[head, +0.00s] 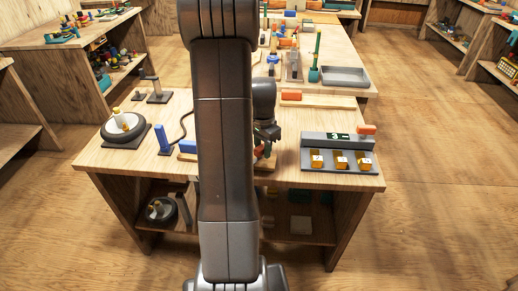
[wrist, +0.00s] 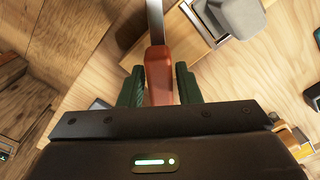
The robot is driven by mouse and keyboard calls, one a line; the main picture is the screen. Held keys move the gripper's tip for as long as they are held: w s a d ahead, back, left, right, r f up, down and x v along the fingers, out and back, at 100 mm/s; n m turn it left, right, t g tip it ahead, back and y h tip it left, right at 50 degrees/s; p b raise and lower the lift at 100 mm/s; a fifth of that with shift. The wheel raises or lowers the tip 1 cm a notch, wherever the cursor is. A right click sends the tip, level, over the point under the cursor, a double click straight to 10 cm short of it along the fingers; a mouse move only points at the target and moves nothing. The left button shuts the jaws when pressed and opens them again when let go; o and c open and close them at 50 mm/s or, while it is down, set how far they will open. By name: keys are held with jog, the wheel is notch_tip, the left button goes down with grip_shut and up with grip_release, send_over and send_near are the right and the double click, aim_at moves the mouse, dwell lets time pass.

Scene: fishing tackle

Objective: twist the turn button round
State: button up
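In the wrist view, my gripper (wrist: 160,86) has one green finger on each side of a red-orange handle (wrist: 158,72). A grey metal strip (wrist: 155,22) runs from the handle to the top edge of the view. The fingers are very near the handle's sides; I cannot tell whether they press on it. In the head view, my gripper (head: 266,150) points down over the workbench (head: 230,180), partly behind my own arm. I cannot make out for certain which part is the turn button.
A grey tray (head: 336,160) with several yellow pieces lies to the right on the bench. An orange-handled thing (head: 291,95) lies behind. A round dish (head: 122,129) and a blue block (head: 163,139) stand to the left. A pale box with a grey part (wrist: 237,14) shows in the wrist view.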

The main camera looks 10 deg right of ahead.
jog(key=o, duration=0.5)
jog(key=shift+r+p, duration=2.55)
jog(key=shift+r, duration=1)
